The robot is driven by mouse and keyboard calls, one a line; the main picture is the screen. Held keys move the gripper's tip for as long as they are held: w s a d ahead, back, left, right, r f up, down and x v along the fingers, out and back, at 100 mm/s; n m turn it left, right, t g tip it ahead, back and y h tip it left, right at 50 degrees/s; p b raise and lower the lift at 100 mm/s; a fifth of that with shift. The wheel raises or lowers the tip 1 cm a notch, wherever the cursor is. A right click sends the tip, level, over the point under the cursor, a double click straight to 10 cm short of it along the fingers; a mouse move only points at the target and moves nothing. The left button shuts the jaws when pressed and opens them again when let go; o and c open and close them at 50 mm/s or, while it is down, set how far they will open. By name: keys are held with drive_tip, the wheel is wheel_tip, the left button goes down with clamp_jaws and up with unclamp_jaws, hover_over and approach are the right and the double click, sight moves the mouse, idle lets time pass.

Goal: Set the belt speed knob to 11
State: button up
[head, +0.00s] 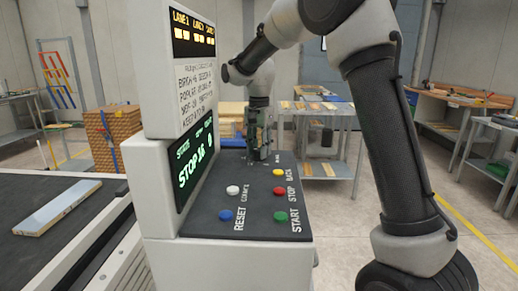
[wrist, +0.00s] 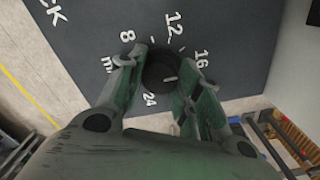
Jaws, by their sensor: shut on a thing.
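The belt speed knob (wrist: 159,73) is a dark round knob on the dark panel, seen in the wrist view. White numbers 8, 12, 16 and 24 stand around it. A short white mark on the knob points right and slightly down, past 16; the number on that side is hidden by a finger. My gripper (wrist: 160,60) is shut on the knob, with a green finger on each side of it. In the head view my gripper (head: 258,143) points down at the far end of the panel and hides the knob.
The control panel (head: 257,205) carries white, blue, yellow, red and green buttons in front of my gripper. A screen (head: 192,163) on its left shows green text, STOP and seemingly 16. A conveyor with a board (head: 70,208) lies left. Tables stand behind.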

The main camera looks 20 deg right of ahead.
drive_tip(key=shift+n, duration=0.3)
drive_tip(key=n, duration=1)
drive_tip(key=shift+n, duration=2.2)
drive_tip(key=o, duration=1.1)
drive_tip(key=shift+c, duration=0.2)
